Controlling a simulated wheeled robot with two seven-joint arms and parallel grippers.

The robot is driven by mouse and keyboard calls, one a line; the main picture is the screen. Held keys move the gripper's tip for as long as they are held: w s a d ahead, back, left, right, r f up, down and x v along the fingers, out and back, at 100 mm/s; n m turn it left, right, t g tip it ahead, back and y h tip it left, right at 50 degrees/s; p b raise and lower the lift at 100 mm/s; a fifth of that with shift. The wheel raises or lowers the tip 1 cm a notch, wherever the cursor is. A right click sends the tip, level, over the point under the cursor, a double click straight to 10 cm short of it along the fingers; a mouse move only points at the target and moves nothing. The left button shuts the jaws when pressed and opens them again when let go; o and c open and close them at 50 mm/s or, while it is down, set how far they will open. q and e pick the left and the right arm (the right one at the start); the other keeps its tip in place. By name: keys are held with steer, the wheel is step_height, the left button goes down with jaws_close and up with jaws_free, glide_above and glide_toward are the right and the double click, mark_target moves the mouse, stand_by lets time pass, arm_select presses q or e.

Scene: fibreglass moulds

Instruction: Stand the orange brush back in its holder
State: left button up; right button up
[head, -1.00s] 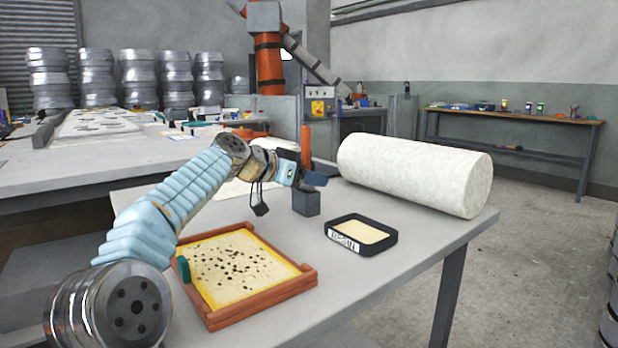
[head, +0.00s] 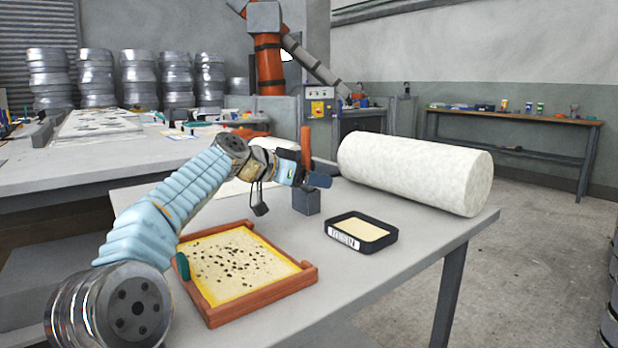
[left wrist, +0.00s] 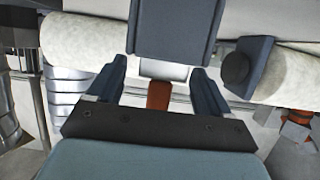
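The orange brush (head: 306,146) stands upright, handle up, directly above or in its small blue-grey block holder (head: 306,202) on the near table. My left gripper (head: 320,174) is level with the brush's lower part, which its near finger hides in the head view. I cannot tell how deep the brush sits in the holder. In the left wrist view the orange handle (left wrist: 159,95) shows between the two dark fingers of the left gripper (left wrist: 160,85), with a gap on both sides, so the gripper is open. My right gripper is in neither view.
A big white roll (head: 415,172) lies just behind and right of the holder. A black tray with a pale filling (head: 362,247) lies in front right. An orange-framed mould (head: 262,308) with dark specks lies in front left. The table's right front is clear.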

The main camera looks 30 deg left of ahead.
arm_select(q)
steer(key=shift+s, duration=0.1)
steer(key=b+v, duration=0.1)
steer(key=v, duration=1.2)
steer(key=shift+s, duration=0.35)
steer(key=shift+a, duration=0.2)
